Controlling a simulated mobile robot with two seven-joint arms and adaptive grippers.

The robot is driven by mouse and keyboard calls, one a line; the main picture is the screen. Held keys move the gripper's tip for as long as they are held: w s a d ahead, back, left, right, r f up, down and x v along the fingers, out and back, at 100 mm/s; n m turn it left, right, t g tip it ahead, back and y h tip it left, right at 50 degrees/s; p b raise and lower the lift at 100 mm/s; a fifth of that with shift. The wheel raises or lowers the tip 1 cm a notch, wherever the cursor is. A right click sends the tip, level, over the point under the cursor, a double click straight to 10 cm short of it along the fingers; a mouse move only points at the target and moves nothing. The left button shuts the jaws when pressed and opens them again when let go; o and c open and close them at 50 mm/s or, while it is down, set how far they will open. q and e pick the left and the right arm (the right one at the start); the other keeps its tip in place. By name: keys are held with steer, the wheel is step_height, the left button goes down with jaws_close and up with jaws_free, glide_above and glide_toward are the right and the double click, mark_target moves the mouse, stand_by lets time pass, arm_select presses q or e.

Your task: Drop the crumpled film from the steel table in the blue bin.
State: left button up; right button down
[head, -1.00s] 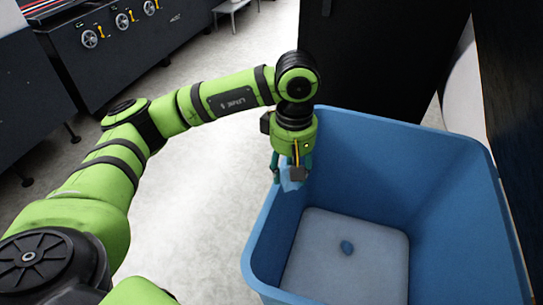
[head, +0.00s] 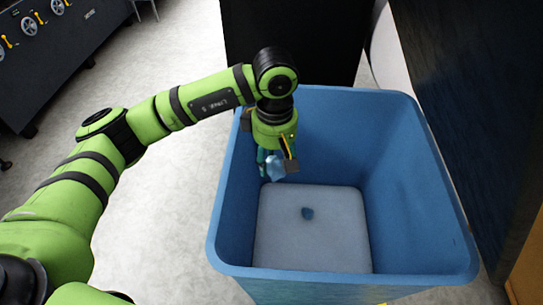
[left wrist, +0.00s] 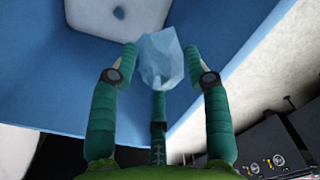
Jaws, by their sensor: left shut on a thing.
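The crumpled film (head: 275,167) is a pale blue, translucent lump. It also shows between the fingertips in the left wrist view (left wrist: 161,60). My left gripper (head: 277,170) is shut on it and points down inside the left part of the blue bin's opening, above the floor of the bin. The blue bin (head: 350,274) is large and open-topped, with a pale floor. A small dark blue spot or piece (head: 307,213) is on the bin's floor; I cannot tell what it is. The steel table is not in view. My right gripper is not in view.
A dark upright panel (head: 290,40) stands behind the bin, and another dark panel (head: 470,90) is close on its right. A dark machine with handwheels (head: 60,50) is at the far left. The pale floor (head: 165,220) left of the bin is clear.

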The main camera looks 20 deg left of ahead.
arm_select(q)
steer(key=o, duration=0.9)
step_height(320, 180, up, 12)
steer(key=shift+r, duration=0.1)
stand_by(0.7)
